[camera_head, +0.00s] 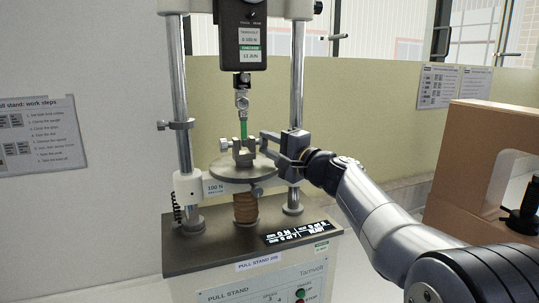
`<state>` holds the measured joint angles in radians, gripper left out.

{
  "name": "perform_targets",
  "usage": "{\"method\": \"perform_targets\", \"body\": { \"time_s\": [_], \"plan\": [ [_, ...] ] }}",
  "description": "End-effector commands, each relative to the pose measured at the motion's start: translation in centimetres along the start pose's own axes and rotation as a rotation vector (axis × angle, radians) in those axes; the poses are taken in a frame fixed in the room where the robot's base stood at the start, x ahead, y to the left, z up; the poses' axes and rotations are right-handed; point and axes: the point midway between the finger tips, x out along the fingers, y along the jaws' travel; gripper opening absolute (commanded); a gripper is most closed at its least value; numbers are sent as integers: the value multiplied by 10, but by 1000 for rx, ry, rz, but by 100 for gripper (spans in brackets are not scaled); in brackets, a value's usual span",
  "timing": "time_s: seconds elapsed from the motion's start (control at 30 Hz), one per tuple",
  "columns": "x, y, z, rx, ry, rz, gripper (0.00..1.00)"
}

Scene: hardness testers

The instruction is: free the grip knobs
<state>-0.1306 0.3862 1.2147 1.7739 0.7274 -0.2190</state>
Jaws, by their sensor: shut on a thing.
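The pull stand (240,245) is in the middle of the head view. Its lower grip (244,155) sits on a round grey plate (240,172), with a grip knob (224,145) on its left side. A thin green strip (243,130) runs upright between the lower grip and the upper grip (241,100). My gripper (264,145) reaches in from the right, at the right side of the lower grip. It is shut on what seems to be the right grip knob, which its fingers largely hide.
The force gauge (243,40) hangs above the upper grip. Steel columns (183,95) stand on both sides, the right one (297,85) close to my gripper. A brown box-like housing (480,160) stands at the right. A work-steps sheet (38,135) is on the left wall.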

Motion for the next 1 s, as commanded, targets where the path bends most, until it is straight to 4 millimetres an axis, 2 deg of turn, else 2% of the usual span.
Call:
{"method": "perform_targets", "body": {
  "time_s": [0.03, 0.13, 0.73, 0.77, 1.0],
  "plan": [
    [-1, 6, 0, -5, 1, -13, 5],
    [-1, 6, 0, -14, 1, -33, 5],
    [-1, 1, 0, -28, 1, -69, 5],
    [-1, 1, 0, -28, 1, -69, 29],
    [-1, 1, 0, -28, 0, -69, 49]
  ]
}}
